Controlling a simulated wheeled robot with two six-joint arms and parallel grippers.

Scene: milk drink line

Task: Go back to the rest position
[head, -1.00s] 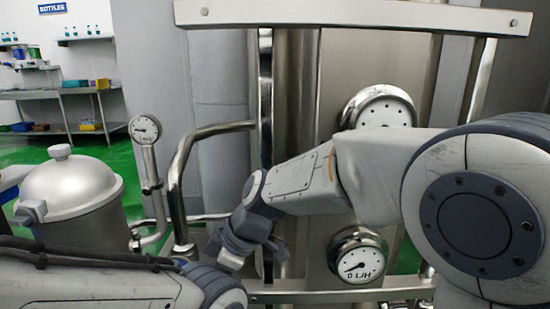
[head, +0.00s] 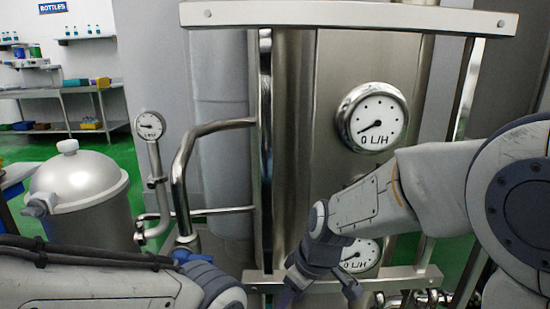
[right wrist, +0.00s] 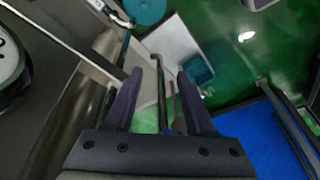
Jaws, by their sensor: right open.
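My right arm comes in from the right in the head view, in front of the steel machine (head: 375,60). My right gripper (head: 319,294) points down, with its fingers spread and nothing between them. In the right wrist view the two dark fingers (right wrist: 157,78) are also apart and empty, with a metal bar seen beyond them. My left arm crosses the lower left of the head view; its gripper is out of frame. The upper round gauge (head: 375,118), marked 0 L/H, is in full view. A lower gauge (head: 362,258) is partly hidden behind my right gripper.
A steel tank with a lid (head: 80,190) stands at left. A bent pipe (head: 183,165) and a small gauge (head: 149,125) rise beside the machine. A shelf rack (head: 75,92) under a BOTTLES sign (head: 52,7) is at the back left. Green floor shows between them.

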